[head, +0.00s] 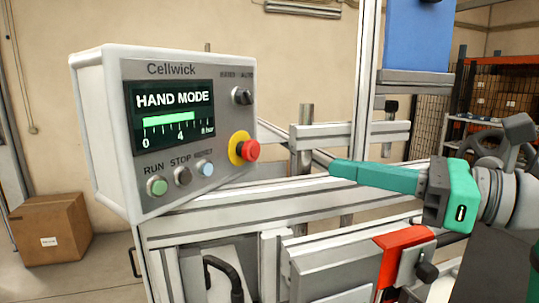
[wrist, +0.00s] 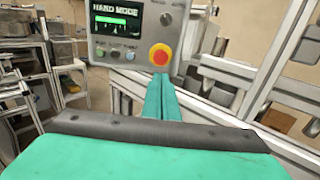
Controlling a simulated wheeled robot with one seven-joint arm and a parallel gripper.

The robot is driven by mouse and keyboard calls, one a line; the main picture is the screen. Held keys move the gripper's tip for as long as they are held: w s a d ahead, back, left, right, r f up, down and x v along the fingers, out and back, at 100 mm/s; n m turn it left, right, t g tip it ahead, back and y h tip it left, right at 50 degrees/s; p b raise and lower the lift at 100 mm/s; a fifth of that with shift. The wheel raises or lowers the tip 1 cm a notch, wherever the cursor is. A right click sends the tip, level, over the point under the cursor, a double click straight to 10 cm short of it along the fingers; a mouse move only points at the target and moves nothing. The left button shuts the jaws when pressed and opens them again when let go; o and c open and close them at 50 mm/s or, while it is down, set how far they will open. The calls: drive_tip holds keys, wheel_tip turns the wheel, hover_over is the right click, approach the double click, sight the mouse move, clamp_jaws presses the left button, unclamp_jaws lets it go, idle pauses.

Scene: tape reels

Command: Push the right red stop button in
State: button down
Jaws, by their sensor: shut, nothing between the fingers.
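The red stop button (head: 251,151) is a mushroom head on a yellow collar, at the right edge of the control panel's front face (head: 215,190). It also shows in the wrist view (wrist: 160,56), just above the fingertips in the picture. My gripper (head: 333,168) is shut, with nothing between its green fingers. Its tips point left toward the button in the head view, with a visible gap. In the wrist view the gripper (wrist: 162,78) lines up under the button. No other red mushroom button is in view.
The panel also carries a HAND MODE screen (head: 172,116), a black selector knob (head: 242,96), and RUN, STOP and RESET buttons in a row. A metal frame (head: 300,205) runs below and behind my fingers. A red bracket (head: 403,250) sits below my gripper.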

sight(255, 152)
drive_tip(key=x, duration=1.4)
